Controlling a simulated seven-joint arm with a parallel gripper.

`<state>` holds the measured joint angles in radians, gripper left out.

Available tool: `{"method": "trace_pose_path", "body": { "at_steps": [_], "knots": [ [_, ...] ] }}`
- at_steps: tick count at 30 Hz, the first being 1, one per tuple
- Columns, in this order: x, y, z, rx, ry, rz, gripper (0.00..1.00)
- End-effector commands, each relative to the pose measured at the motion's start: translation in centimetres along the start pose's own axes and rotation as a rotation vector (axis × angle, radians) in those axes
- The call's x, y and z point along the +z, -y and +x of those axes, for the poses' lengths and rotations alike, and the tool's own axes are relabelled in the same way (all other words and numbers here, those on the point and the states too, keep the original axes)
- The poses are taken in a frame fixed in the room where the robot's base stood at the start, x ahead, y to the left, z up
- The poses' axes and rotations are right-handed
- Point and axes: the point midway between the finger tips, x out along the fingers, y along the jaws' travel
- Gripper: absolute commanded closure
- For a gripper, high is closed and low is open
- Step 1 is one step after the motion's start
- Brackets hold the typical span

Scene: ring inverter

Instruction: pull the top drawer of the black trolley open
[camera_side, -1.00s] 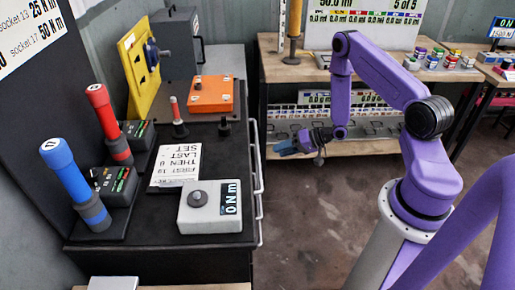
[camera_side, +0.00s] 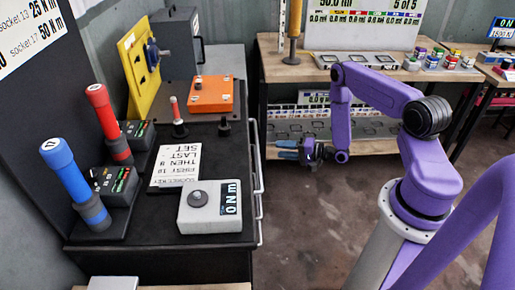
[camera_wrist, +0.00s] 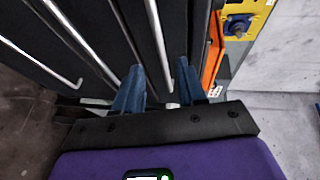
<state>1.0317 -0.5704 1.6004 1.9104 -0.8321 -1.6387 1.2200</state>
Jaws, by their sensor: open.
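The black trolley (camera_side: 190,264) stands at the left in the side view, its drawer fronts facing right. The top drawer's silver bar handle (camera_side: 257,160) runs along its upper front edge, and the drawer looks shut. My gripper (camera_side: 279,149) is open and empty, just right of the handle, with its blue fingers pointing at the trolley. A small gap seems to remain. In the wrist view the top handle (camera_wrist: 153,30) runs between the two open fingers of my gripper (camera_wrist: 159,66). Contact cannot be told.
Lower drawer handles (camera_wrist: 75,38) lie to the left in the wrist view. An orange box (camera_side: 211,94), a grey 0 N m meter (camera_side: 210,206) and red and blue torque tools stand on the trolley top. A wooden bench (camera_side: 268,72) is behind. The floor right of the trolley is clear.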

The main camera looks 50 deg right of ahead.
Motion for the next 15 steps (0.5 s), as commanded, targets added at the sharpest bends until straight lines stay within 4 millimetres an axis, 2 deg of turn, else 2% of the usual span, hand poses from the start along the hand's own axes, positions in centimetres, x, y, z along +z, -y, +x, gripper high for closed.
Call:
{"method": "trace_pose_path", "body": {
  "at_steps": [1,9,15],
  "knots": [
    [0.1,0.0,1.1,-0.002,0.005,-0.003,0.6],
    [0.1,0.0,6.1,-0.002,0.003,-0.003,0.6],
    [0.1,0.0,9.0,0.0,0.002,-0.001,0.6]
  ]
}}
